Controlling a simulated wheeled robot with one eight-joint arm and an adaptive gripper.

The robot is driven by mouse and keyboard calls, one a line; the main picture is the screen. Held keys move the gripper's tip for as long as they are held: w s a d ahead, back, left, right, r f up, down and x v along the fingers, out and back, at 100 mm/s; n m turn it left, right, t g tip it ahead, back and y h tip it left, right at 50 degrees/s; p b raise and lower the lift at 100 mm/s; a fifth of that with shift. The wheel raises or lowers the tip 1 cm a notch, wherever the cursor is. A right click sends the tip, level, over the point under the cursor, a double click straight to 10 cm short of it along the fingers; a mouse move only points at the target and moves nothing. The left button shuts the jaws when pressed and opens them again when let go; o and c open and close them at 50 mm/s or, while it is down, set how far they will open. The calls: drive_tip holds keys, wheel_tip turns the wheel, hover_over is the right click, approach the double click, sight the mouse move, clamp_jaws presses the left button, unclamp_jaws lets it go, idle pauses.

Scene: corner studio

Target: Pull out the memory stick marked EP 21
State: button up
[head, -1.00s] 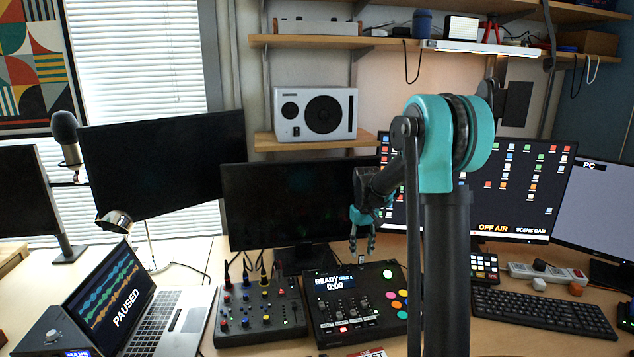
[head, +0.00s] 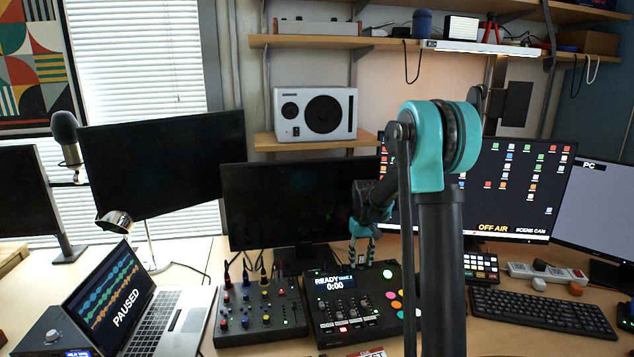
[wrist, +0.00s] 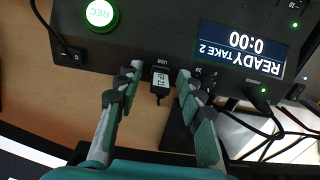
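The memory stick (wrist: 160,83) is a small black stick with a pale label that seems to read EP 21, upside down in the wrist view. It sits in the USB port on the back edge of the dark recorder (wrist: 150,32), which also shows in the head view (head: 330,318). My gripper (wrist: 158,77) is open, with one fingertip on each side of the stick and a visible gap to each. In the head view my gripper (head: 361,262) is at the recorder's back edge, and the stick cannot be made out there.
A mixer (head: 260,315) with cables stands left of the recorder. A dark monitor (head: 285,205) is close behind. A lit monitor (head: 510,195), a button pad (head: 481,266) and a keyboard (head: 540,310) are to the right. A plugged cable (wrist: 262,105) runs from the recorder's back beside the stick.

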sight(361, 255)
idle(0.5)
clamp_jaws()
drive_tip(key=shift+r, duration=3)
